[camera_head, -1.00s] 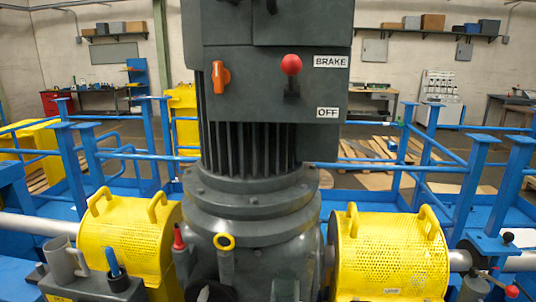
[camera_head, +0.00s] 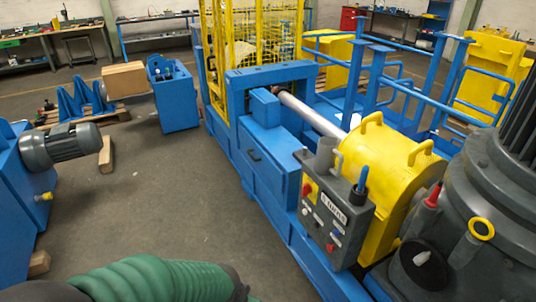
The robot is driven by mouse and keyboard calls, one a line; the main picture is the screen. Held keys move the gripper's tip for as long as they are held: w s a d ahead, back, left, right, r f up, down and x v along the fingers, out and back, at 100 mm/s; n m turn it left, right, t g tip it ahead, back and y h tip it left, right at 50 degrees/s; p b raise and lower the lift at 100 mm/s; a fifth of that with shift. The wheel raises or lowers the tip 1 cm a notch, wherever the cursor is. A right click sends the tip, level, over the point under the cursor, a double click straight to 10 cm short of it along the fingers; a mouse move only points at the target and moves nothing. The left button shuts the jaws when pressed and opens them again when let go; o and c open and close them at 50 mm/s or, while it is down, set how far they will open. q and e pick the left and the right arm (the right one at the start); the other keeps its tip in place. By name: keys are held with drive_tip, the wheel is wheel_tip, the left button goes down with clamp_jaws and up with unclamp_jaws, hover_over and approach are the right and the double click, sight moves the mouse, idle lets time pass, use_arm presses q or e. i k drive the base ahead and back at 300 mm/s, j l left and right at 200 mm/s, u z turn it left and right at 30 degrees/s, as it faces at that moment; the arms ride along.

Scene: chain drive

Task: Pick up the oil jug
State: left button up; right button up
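A blue-handled tool (camera_head: 361,177) stands upright at the right end of the same box. A green ribbed sleeve (camera_head: 165,279), which looks like part of my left arm, crosses the bottom left, well apart from the jug. Neither gripper shows in the picture. Nothing is seen touching the jug.
The yellow guard (camera_head: 396,173) with loop handles covers the shaft (camera_head: 312,115) behind the box. The big grey motor (camera_head: 500,211) stands at the right. A blue frame (camera_head: 275,171) runs left of the box. Open grey floor (camera_head: 175,195) lies left of it, with another motor (camera_head: 62,146) beyond.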

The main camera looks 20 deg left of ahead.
sight(327, 152)
drive_tip(key=u, duration=0.25)
drive_tip(key=i+j+z, duration=0.25)
drive_tip(key=i+j, duration=0.15)
drive_tip(key=j, duration=0.25)
drive_tip(key=i+j+z, duration=0.15)
drive_tip(key=j, duration=0.2)
drive_tip(key=i+j+z, duration=0.25)
drive_tip(key=i+j, duration=0.15)
drive_tip(key=j, duration=0.35)
drive_tip(key=i+j+z, duration=0.15)
drive_tip(key=j, duration=0.25)
drive_tip(key=i+j+z, duration=0.15)
drive_tip(key=j, duration=0.25)
drive_tip(key=j+z, duration=0.15)
drive_tip(key=j, duration=0.3)
